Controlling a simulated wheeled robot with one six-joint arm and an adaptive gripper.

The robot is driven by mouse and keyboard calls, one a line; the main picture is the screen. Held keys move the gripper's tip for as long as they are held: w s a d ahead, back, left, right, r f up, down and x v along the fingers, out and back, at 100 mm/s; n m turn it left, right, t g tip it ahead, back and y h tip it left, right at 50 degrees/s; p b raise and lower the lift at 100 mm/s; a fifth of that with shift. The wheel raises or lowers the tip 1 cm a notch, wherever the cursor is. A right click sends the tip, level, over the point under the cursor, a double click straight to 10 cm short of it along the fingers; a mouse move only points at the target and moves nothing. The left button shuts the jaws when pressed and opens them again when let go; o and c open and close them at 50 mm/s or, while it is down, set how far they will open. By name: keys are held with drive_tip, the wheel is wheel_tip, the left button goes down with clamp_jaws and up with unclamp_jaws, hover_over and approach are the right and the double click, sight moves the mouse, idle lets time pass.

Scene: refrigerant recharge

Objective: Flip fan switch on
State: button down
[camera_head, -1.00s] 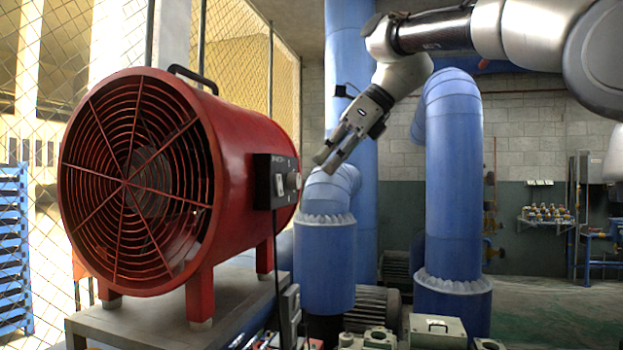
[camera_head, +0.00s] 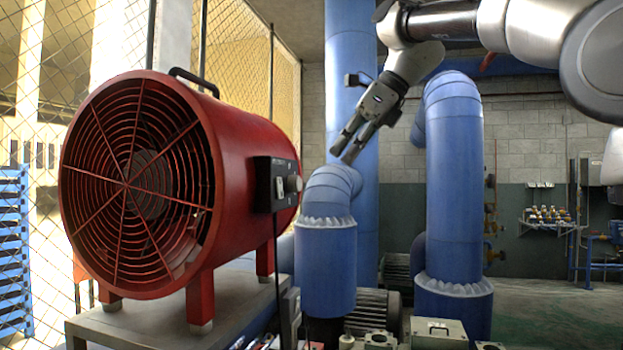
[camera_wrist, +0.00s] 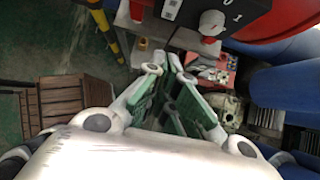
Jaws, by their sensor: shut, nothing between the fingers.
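The red fan (camera_head: 215,180) stands on the left in the head view. A dark control box (camera_head: 263,183) on its right side carries a white rocker-like piece (camera_head: 279,187) and a round pale knob (camera_head: 294,184). In the wrist view, the knob (camera_wrist: 212,22) sits at the top beside "0" and "1" marks, with the white piece (camera_wrist: 172,9) left of it. I cannot tell which mark the knob points at. My gripper (camera_head: 344,156) is shut and empty, right of and above the control box, apart from it. Its fingers (camera_wrist: 168,65) lie below the knob in the wrist view.
The fan rests on a grey table (camera_head: 150,325). Thick blue pipes (camera_head: 455,190) rise behind and right of my gripper. A black cable (camera_head: 276,250) hangs from the control box. Motors and grey boxes (camera_head: 437,330) crowd the floor below. A mesh fence stands behind the fan.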

sight(279, 188)
drive_tip(key=a+r+x, duration=0.1)
drive_tip(key=a+x, duration=0.1)
drive_tip(key=x, duration=1.1)
drive_tip(key=shift+w+r, duration=0.35)
drive_tip(key=shift+r, duration=0.05)
drive_tip(key=shift+a, duration=0.1)
drive_tip(key=shift+a+f+y, duration=0.15)
drive_tip(key=shift+a+y, duration=0.1)
drive_tip(key=shift+y, duration=0.15)
